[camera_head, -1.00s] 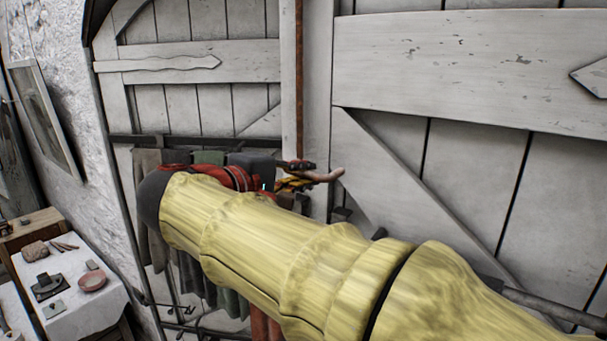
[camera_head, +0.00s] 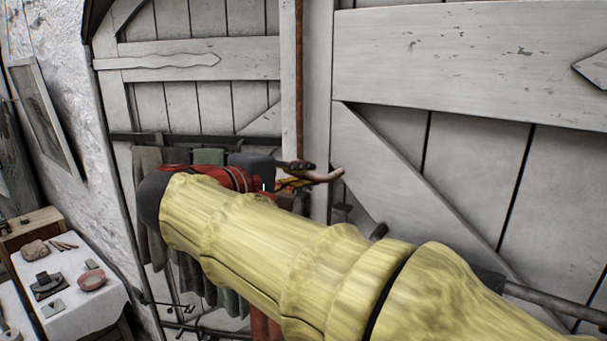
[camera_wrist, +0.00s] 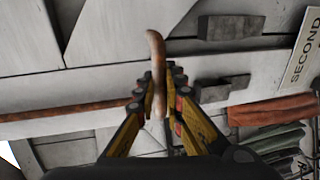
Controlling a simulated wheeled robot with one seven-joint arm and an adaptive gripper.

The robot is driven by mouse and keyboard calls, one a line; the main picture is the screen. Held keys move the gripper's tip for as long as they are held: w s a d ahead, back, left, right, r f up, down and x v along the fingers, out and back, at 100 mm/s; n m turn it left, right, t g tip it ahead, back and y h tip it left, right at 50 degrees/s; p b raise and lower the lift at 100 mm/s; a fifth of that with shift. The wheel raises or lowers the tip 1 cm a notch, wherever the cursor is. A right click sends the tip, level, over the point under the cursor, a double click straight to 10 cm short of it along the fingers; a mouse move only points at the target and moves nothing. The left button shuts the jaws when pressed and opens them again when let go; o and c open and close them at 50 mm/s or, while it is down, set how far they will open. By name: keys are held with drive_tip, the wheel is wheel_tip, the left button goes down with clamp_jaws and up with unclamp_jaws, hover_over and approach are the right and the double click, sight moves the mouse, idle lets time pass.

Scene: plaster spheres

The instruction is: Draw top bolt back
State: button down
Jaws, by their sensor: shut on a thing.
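My gripper (camera_head: 298,172) is shut on a tan, curved handle (camera_head: 325,177) in front of the post between the two door leaves. In the wrist view the handle (camera_wrist: 156,52) stands upright between my yellow and black fingers (camera_wrist: 160,92) and pokes out past their tips. A rust-brown rod (camera_head: 299,75) runs up the post above my gripper; a rusty bar also crosses the wrist view (camera_wrist: 60,113). My arm hides the lower post, and I cannot see how the handle joins the rod.
A white plank door leaf (camera_head: 470,65) fills the right. Clothes (camera_head: 147,165) hang from a dark rail on the left leaf. A cloth-covered table (camera_head: 110,296) stands lower left. Dark blocks (camera_wrist: 230,27) and a lettered sign (camera_wrist: 303,50) show in the wrist view.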

drive_tip(key=shift+f+b, duration=1.6)
drive_tip(key=shift+f, duration=0.85)
drive_tip(key=c, duration=2.1)
unclamp_jaws()
drive_tip(key=shift+s+a, duration=0.1)
drive_tip(key=shift+o, duration=1.1)
drive_tip(key=shift+r, duration=0.2)
drive_tip(key=v, duration=1.1)
drive_tip(key=shift+s+a, duration=0.25)
drive_tip(key=shift+s, duration=0.1)
